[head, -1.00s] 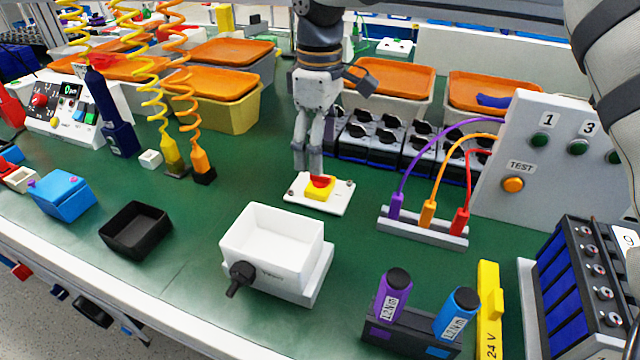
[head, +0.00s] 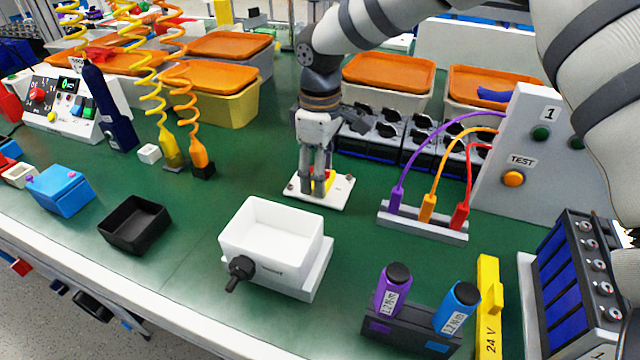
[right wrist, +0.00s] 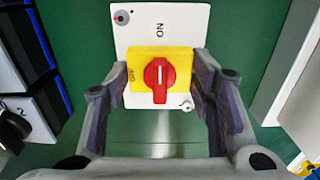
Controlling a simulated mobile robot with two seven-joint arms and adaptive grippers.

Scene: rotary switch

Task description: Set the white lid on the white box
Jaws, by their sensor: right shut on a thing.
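The white lid (head: 335,194) is a flat plate with corner holes, lying on the green bench behind the white box. It bears a yellow switch body (head: 330,177) with a red knob, which shows clearly in the right wrist view (right wrist: 159,80). My right gripper (head: 317,188) points down at the lid, its fingers shut on the two sides of the yellow switch body and partly hiding it in the head view. The open white box (head: 272,255) stands upright in front, a black cable gland (head: 238,272) on its front side. My left gripper is not in view.
A grey connector rail (head: 423,222) with purple, orange and red cables stands to the right. A holder with purple (head: 392,290) and blue cylinders is right of the box. A black tray (head: 135,224) lies left. Bare bench separates lid and box.

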